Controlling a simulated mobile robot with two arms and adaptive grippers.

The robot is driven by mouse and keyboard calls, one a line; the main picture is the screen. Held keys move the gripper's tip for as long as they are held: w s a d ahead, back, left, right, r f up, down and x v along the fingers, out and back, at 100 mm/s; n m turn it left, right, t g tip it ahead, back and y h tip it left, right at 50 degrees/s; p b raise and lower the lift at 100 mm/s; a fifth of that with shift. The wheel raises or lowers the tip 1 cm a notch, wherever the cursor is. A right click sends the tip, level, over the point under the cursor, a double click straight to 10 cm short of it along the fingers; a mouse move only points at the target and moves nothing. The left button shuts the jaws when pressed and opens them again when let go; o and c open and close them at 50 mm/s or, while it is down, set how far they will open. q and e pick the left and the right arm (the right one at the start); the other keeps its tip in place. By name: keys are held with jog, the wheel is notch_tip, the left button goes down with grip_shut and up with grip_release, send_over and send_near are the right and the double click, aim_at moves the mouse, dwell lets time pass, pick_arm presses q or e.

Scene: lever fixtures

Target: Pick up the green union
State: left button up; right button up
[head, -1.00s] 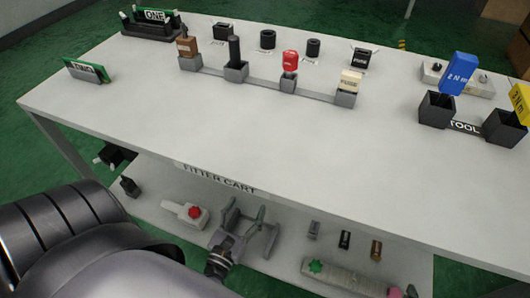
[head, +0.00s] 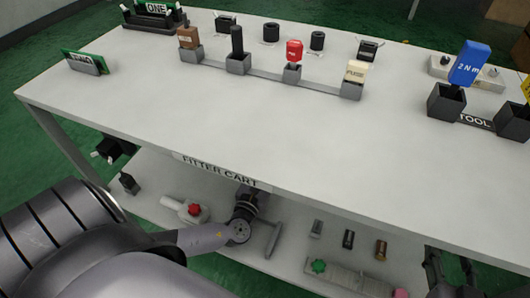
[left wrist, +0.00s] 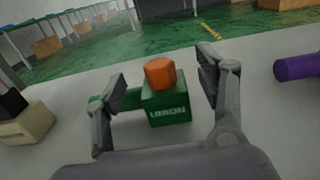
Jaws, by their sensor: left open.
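The green union, a green block lettered UNION with an orange hex piece on top, stands in the left wrist view (left wrist: 168,108). A green arm sticks out from its left side. My left gripper (left wrist: 161,68) is open, with one finger on each side of the union. I cannot tell whether either finger touches it. In the head view my left wrist (head: 240,228) reaches under the tabletop edge to the lower shelf, and the union is hidden there. Dark finger-like parts at the bottom right, probably my right gripper (head: 452,275), are cut off by the frame.
The white tabletop (head: 200,125) overhangs the lower shelf. On the shelf are a red-knobbed valve (head: 190,212), a grey bracket-like part (head: 270,240) and several small cylinders. A purple cylinder (left wrist: 298,67) lies right of the union; a beige block (left wrist: 28,125) stands left.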

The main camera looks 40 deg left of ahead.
pick_arm(q)
jog(key=shift+w, duration=0.25)
jog(key=shift+c, duration=0.5)
jog(key=c, duration=1.3)
jog(key=shift+c, duration=0.4)
jog(key=shift+r, duration=0.15)
grip_shut()
